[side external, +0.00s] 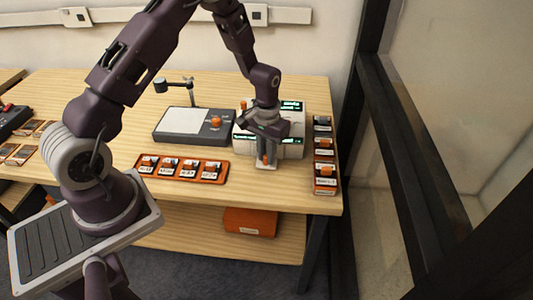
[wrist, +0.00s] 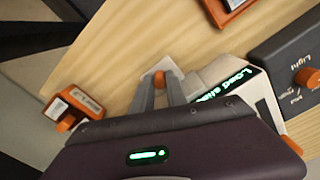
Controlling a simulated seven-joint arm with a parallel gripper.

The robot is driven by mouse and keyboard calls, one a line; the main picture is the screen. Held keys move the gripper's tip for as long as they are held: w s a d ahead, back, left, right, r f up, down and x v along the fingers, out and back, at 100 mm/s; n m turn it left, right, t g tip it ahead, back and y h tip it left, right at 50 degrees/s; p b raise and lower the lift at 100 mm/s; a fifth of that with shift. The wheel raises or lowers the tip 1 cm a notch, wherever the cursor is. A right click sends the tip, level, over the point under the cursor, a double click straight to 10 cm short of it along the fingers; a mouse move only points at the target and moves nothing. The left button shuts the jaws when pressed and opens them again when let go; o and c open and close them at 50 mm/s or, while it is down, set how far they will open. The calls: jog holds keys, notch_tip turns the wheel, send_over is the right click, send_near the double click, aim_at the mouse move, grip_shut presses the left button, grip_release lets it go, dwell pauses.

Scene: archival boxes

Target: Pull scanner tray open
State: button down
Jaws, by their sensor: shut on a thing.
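The scanner (side external: 290,148) is a pale box with green lit displays, near the right end of the table. Its scanner tray (side external: 266,167) is a pale plate that sticks out from the front of the scanner, with an orange knob on it. My gripper (side external: 265,158) points down over the tray and is shut on the orange knob. In the wrist view the gripper's two fingers (wrist: 160,84) close around the knob (wrist: 160,77), with the tray end (wrist: 149,72) beyond it. The scanner (wrist: 215,77) stands beside the fingers there, its display reading "Load slide". My gripper hides part of the scanner front.
A dark light-box unit (side external: 193,125) with an orange knob stands left of the scanner. An orange tray (side external: 183,178) with several labelled boxes lies at the front. A column of labelled boxes (side external: 324,155) stands close to the scanner's right. Bare wood lies before the tray.

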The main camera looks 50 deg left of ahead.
jog(key=s+d, duration=0.6)
jog(key=shift+s+d, duration=0.1)
jog(key=shift+d, duration=0.1)
jog(key=c, duration=1.6)
grip_release()
jog(key=shift+r, duration=0.1)
